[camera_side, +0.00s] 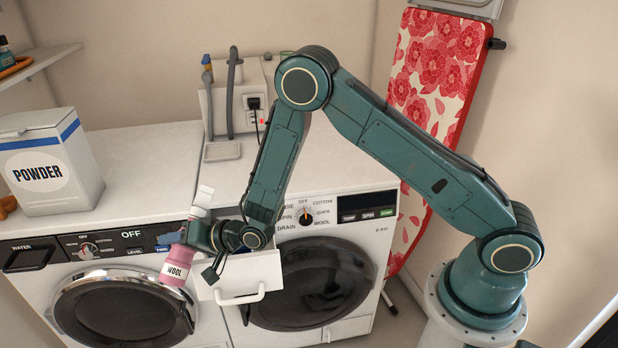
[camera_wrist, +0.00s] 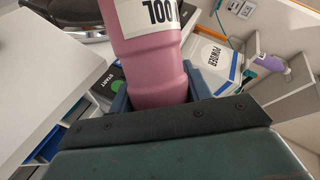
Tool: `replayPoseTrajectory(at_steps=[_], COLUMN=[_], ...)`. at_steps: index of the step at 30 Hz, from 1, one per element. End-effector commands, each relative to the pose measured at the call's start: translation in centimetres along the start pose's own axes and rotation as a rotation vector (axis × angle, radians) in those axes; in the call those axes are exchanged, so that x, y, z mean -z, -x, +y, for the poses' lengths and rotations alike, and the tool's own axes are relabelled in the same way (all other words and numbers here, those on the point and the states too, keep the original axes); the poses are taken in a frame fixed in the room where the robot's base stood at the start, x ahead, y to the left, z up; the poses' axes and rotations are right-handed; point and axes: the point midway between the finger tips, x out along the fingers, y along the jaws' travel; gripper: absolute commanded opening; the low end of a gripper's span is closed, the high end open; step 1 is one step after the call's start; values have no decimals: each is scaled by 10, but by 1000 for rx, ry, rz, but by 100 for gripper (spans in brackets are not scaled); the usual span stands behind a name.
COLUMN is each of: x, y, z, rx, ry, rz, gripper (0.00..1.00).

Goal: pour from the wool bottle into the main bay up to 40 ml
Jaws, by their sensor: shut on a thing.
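The pink wool bottle (camera_side: 176,268) is in my gripper (camera_side: 197,238), left of the open drawer in the side view. It leans, with its white top end (camera_side: 203,197) up and to the right and its WOOL label low. The bottle also fills the upper middle of the wrist view (camera_wrist: 150,45), where its label reads upside down. My gripper is shut on the bottle. The white detergent drawer (camera_side: 258,272) is pulled out of the right machine. Its bays are mostly hidden behind my wrist in the side view, so the main bay and its liquid level cannot be made out.
A POWDER box (camera_side: 52,160) stands on the left machine. Behind are a grey-white unit with hoses (camera_side: 232,100) and a small tray (camera_side: 222,151). A floral ironing board (camera_side: 437,80) stands at the right.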

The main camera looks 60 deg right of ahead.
Motion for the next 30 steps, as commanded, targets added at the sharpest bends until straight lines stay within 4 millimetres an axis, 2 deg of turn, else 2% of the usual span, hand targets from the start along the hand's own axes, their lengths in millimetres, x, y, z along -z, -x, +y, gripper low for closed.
replayPoseTrajectory(at_steps=[30], x=[-3], y=[-2], z=[1], rx=[19], ry=[-57], rz=[-15], gripper=[18])
